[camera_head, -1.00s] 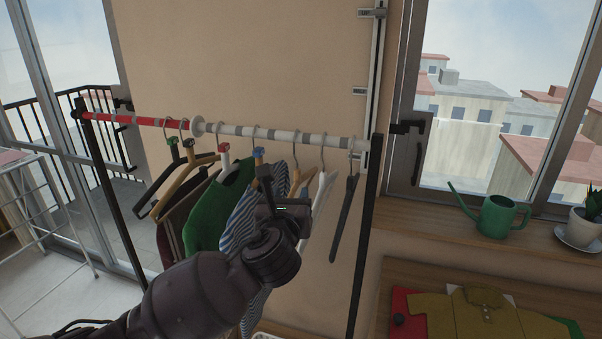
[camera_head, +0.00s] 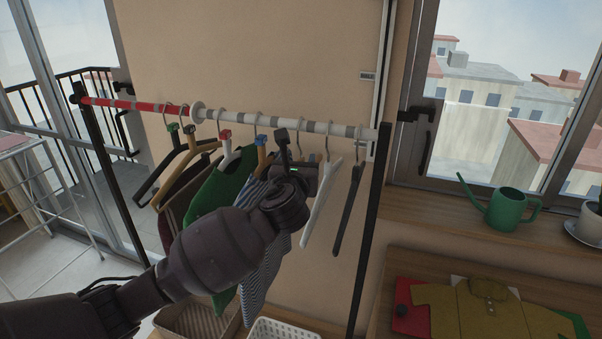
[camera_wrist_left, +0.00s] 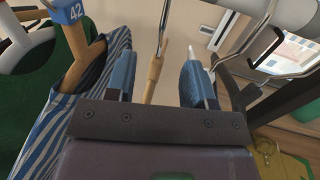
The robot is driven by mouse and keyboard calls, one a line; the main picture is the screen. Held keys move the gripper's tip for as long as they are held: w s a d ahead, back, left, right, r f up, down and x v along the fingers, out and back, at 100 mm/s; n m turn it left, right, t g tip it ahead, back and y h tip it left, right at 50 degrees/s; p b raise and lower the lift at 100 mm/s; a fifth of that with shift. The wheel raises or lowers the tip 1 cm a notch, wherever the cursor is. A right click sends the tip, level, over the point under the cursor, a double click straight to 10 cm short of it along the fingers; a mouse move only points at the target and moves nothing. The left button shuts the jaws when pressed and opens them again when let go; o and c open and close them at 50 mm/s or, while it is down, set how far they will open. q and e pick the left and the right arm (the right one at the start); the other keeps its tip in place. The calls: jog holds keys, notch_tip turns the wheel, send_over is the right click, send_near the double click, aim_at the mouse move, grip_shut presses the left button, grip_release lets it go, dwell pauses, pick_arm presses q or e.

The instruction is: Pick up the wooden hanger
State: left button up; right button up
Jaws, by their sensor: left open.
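A bare wooden hanger (camera_wrist_left: 154,76) hangs by its metal hook in the left wrist view, between the two blue-padded fingers of my left gripper (camera_wrist_left: 158,80). The fingers are apart, with visible gaps on both sides of the wood. In the head view my left gripper (camera_head: 296,165) is up at the hangers below the rail and hides most of this hanger. Another wooden hanger (camera_wrist_left: 86,62) with a blue 42 tag carries the striped shirt (camera_wrist_left: 112,42), left of the gripper. A yellowish wooden hanger (camera_head: 183,170) hangs further left. My right gripper is not in view.
The rail (camera_head: 258,128) carries several hangers. A white hanger (camera_head: 319,215) and a dark one (camera_head: 348,208) hang just right of my gripper. A green garment (camera_head: 215,200) hangs left. A white basket (camera_head: 283,329) stands below; a watering can (camera_head: 507,209) is on the sill.

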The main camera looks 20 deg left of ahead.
aim_at(301, 159)
pick_arm(q)
jog(key=shift+w+a, duration=0.2)
jog(key=shift+w, duration=0.7)
jog(key=shift+w+a, duration=0.15)
jog(key=shift+w, duration=0.75)
grip_shut()
